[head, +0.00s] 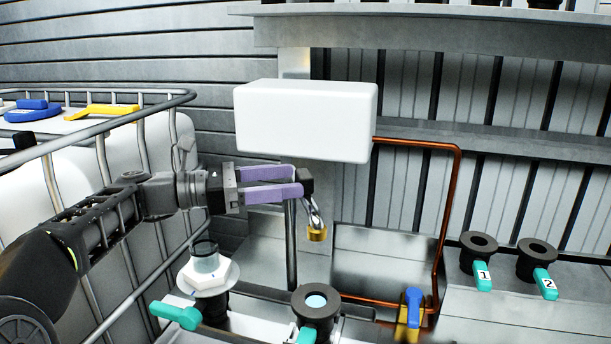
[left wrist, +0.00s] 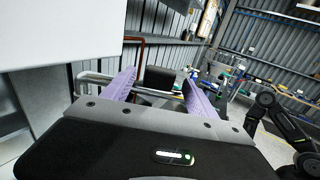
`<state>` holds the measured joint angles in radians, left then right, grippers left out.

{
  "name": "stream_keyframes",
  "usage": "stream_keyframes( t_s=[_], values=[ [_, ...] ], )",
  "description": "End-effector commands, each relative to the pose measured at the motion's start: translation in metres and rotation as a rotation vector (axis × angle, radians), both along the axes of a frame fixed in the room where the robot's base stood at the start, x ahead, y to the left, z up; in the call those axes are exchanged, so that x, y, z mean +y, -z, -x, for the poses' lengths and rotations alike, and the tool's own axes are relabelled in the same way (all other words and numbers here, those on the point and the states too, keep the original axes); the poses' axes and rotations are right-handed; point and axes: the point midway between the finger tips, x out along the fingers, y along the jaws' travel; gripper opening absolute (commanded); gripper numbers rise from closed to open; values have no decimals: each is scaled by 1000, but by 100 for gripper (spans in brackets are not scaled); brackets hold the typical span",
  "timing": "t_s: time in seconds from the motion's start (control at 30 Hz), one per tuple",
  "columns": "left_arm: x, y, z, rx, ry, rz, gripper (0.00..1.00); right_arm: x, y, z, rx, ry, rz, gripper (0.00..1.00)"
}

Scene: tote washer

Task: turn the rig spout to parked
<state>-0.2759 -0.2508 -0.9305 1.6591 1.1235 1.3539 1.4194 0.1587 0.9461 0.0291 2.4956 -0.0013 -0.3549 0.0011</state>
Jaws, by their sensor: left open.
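The rig spout appears to be the grey pipe (head: 291,248) rising behind the wash station, with a black block (head: 307,181) at its upper end. My left gripper (head: 297,181) comes in from the left, level, its purple fingers open at the block. In the left wrist view the black block (left wrist: 159,78) lies between or just beyond the fingertips, and a bright bent pipe (left wrist: 95,77) passes behind the left finger. I cannot tell whether the fingers touch the block. The fingers hide part of the pipe's top. My right gripper does not show.
A white box (head: 305,120) hangs just above the gripper. Teal-handled valves (head: 483,275) and a blue-handled valve (head: 413,300) stand lower. A caged tank (head: 75,165) is close on the left.

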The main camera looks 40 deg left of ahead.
Motion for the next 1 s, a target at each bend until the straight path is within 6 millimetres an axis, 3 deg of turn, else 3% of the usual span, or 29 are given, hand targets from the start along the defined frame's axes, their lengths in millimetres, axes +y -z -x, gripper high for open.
stream_keyframes(
  t_s=[0.3,0.6,1.0],
  values=[
    [-28,-1,-31,0,3,0,67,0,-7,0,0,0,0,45],
    [-29,0,-33,-1,1,-1,67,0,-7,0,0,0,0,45],
    [-29,0,-33,-1,1,0,35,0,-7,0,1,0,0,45]
  ],
)
